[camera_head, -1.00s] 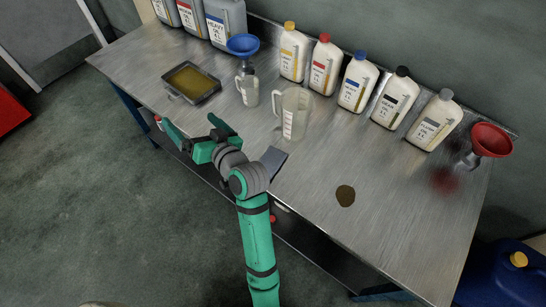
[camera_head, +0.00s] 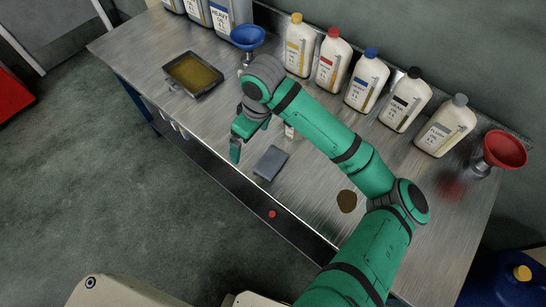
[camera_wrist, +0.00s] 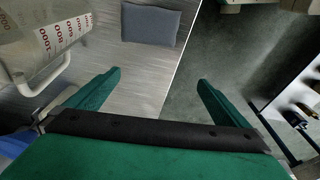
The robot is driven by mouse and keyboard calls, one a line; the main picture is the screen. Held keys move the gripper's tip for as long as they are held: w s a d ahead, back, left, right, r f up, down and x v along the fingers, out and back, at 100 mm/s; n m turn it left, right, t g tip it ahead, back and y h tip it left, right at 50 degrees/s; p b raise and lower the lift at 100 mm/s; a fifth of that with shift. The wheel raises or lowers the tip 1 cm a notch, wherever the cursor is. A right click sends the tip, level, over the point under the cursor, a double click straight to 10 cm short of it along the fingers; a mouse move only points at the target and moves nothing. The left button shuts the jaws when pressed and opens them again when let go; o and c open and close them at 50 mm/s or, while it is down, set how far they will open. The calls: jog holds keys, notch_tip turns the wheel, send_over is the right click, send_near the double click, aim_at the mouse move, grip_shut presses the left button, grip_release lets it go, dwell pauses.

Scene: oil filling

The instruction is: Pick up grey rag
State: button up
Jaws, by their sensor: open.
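The grey rag (camera_head: 271,163) lies flat as a folded rectangle near the front edge of the metal workbench (camera_head: 330,185). It also shows in the wrist view, where the rag (camera_wrist: 152,22) sits at the top, beyond the fingertips. My gripper (camera_wrist: 158,78) is open and nothing shows between its fingers. In the head view my gripper (camera_head: 237,145) points downward by the bench's front edge, left of the rag and apart from it. One finger is mostly hidden there by the gripper body.
A clear measuring jug (camera_wrist: 38,50) stands close to my left finger in the wrist view; my arm mostly covers it in the head view. A tray of oil (camera_head: 193,75), a blue funnel (camera_head: 247,36), several bottles (camera_head: 366,82) and a red funnel (camera_head: 503,150) stand on the bench.

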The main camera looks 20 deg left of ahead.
jog(key=w+d+h, duration=0.1)
jog(key=d+h, duration=0.1)
jog(key=d, duration=0.3)
send_over(271, 161)
notch_tip(271, 161, down, 5)
jog(key=shift+f, duration=0.15)
notch_tip(271, 161, down, 4)
jog(key=shift+w, duration=0.15)
jog(key=shift+f, duration=0.6)
jog(key=shift+c, duration=0.6)
jog(key=c, duration=0.8)
